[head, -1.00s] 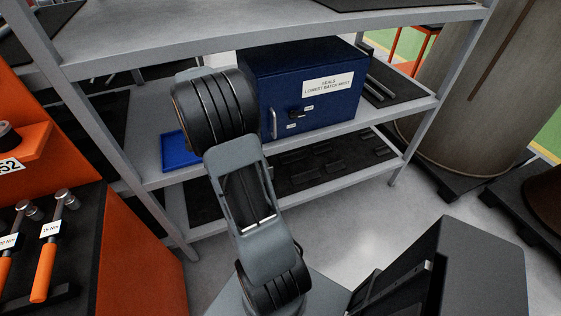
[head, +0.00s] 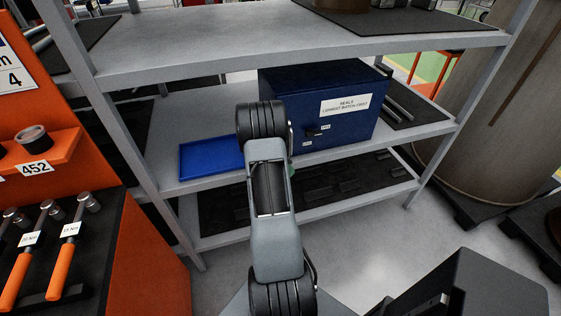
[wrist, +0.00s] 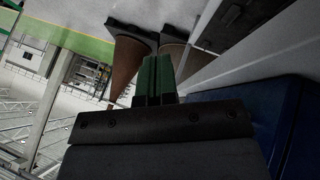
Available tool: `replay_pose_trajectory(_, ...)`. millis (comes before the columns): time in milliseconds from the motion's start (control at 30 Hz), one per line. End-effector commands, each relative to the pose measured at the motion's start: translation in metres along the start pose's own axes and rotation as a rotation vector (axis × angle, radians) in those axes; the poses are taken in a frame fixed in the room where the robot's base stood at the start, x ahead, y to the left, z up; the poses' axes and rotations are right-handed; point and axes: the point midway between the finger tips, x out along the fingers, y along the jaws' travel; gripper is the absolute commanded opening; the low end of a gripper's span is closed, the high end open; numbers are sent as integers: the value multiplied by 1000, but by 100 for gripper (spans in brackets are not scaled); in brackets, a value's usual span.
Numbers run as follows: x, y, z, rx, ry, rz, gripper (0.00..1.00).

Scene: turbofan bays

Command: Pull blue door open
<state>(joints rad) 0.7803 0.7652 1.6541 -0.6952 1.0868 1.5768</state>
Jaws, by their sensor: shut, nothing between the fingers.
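The blue cabinet (head: 360,122) stands on the middle shelf in the head view. Its blue door (head: 300,108) faces me, carries a white label about seals, and looks closed. A small black latch (head: 314,132) is on the door. I cannot see the fingers touching the door.
A blue tray (head: 205,158) lies on the middle shelf left of the cabinet. The shelf above (head: 220,35) overhangs it. An orange tool station (head: 150,250) stands at left, a large tan cylinder (head: 470,140) at right.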

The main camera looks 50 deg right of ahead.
Motion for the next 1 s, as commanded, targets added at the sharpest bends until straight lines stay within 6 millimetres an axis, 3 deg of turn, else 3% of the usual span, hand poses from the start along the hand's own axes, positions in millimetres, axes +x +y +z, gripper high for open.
replay_pose_trajectory(100,5,17,-2,0,-1,2,0)
replay_pose_trajectory(300,14,31,-1,0,-1,1,0)
replay_pose_trajectory(1000,17,35,0,0,0,0,0)
